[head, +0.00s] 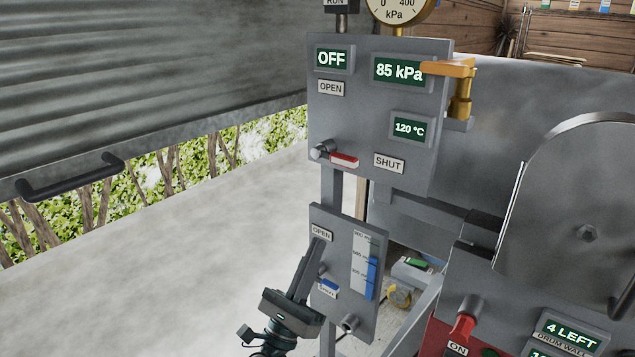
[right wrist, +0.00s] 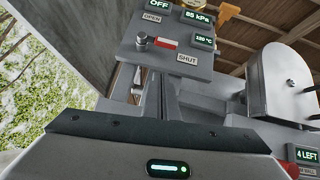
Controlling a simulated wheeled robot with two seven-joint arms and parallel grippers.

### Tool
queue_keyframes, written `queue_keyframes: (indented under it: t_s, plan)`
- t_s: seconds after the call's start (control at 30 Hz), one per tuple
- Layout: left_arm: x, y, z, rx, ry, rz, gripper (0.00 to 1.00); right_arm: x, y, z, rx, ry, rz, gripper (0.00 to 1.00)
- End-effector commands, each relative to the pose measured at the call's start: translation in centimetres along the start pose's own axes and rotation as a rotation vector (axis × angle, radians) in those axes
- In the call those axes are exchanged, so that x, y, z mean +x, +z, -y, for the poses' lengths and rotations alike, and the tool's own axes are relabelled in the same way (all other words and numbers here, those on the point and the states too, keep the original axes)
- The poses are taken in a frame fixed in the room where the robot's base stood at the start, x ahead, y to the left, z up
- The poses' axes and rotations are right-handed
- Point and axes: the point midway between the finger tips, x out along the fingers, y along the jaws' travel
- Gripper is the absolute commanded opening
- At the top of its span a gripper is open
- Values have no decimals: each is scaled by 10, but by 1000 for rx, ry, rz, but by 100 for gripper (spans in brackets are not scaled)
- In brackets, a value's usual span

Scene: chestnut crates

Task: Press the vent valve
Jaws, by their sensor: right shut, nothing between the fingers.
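No part is labelled as the vent valve, so I cannot tell for sure which it is. A brass valve with an orange lever (head: 449,69) sits at the upper panel's right edge. A lever with a red grip (head: 343,159) is low on that grey upper panel (head: 360,120), between an OPEN and a SHUT label; the red grip also shows in the right wrist view (right wrist: 164,43). My right gripper (head: 319,245) is shut and empty, pointing up in front of the lower panel, below the red-gripped lever. My left gripper is out of view.
The lower panel (head: 345,240) carries a blue level gauge (head: 371,278). A pressure dial (head: 397,10) tops the upper panel. A red switch (head: 464,325) and a grey drum (head: 585,215) stand at the right. A corrugated shutter (head: 130,80) hangs at the left.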

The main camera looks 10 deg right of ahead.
Motion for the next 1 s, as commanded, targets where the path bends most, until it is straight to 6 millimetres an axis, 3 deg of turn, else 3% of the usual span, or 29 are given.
queue_keyframes:
  t_s: [0.2, 0.63, 0.83, 1.0]
  plan:
    - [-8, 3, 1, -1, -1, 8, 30, 6, 3, 8, 91, -66, -28, 0]
    - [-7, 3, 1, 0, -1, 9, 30, 9, 3, 9, 90, -66, -28, 0]
    - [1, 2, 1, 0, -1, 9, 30, 20, 3, 10, 89, -66, -28, 0]
    - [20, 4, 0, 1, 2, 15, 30, 40, 4, 11, 89, -67, -26, 0]
